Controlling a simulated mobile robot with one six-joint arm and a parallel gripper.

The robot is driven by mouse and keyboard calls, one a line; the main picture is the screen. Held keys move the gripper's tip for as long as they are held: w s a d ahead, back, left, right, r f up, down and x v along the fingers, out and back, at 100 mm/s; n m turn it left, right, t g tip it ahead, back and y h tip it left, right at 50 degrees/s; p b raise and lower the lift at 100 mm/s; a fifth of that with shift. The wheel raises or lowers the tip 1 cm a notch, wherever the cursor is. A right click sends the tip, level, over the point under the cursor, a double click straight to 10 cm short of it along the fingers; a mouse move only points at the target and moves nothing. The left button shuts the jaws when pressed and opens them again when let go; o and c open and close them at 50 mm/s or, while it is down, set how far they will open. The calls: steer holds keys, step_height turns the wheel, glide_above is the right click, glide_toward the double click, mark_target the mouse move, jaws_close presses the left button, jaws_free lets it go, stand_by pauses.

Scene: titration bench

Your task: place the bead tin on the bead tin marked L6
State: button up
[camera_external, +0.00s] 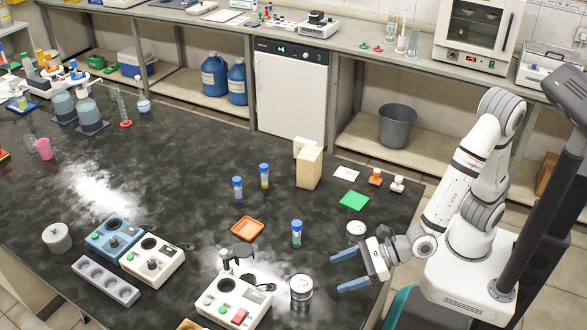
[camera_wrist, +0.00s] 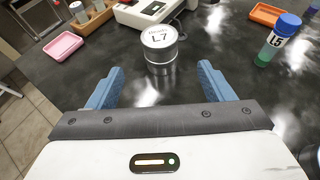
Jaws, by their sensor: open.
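A round metal bead tin (camera_external: 301,291) with a pale lid stands on the dark bench, left of my gripper's fingertips. In the wrist view a tin marked L7 (camera_wrist: 160,50) stands upright just beyond the fingertips, roughly centred between them. A second tin (camera_external: 357,231) stands behind my gripper in the external view; its marking is too small to read. No L6 mark is legible in either view. My gripper (camera_external: 336,272) is open and empty, with blue fingers low over the bench, pointing at the nearer tin. The fingers (camera_wrist: 160,82) are apart in the wrist view.
A blue-capped vial marked L5 (camera_wrist: 278,42) stands right of the L7 tin. An orange tray (camera_external: 247,228) and a white instrument (camera_external: 232,302) lie left of the nearer tin. A green mat (camera_external: 354,201) lies behind the second tin. Bench between the two tins is mostly clear.

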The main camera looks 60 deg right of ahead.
steer(key=shift+v, duration=1.1)
steer(key=w+d+r+m+h, duration=0.1)
steer(key=w+d+m+h, duration=0.25)
steer(key=d+m, duration=0.4)
steer(key=w+d+r+m+h, duration=0.1)
steer(key=w+d+m+h, duration=0.3)
steer(key=d, duration=0.6)
steer(key=w+d+r+m+h, duration=0.1)
steer(key=w+d+m+h, duration=0.25)
steer(key=d+m, duration=0.45)
steer(key=s+d+m+g+h, duration=0.25)
steer(key=d+m, duration=0.35)
steer(key=d, duration=0.3)
steer(key=s+d+m+g+y, duration=0.2)
steer(key=s+m, duration=0.3)
steer(key=m, duration=0.4)
steer(key=s+d+m+g+y, duration=0.3)
steer(key=s+m, duration=0.3)
steer(key=m, duration=0.2)
steer(key=shift+s+d+f+m+g+y, duration=0.25)
steer(key=shift+d+m+g+y, duration=0.1)
steer(key=shift+d+g, duration=0.1)
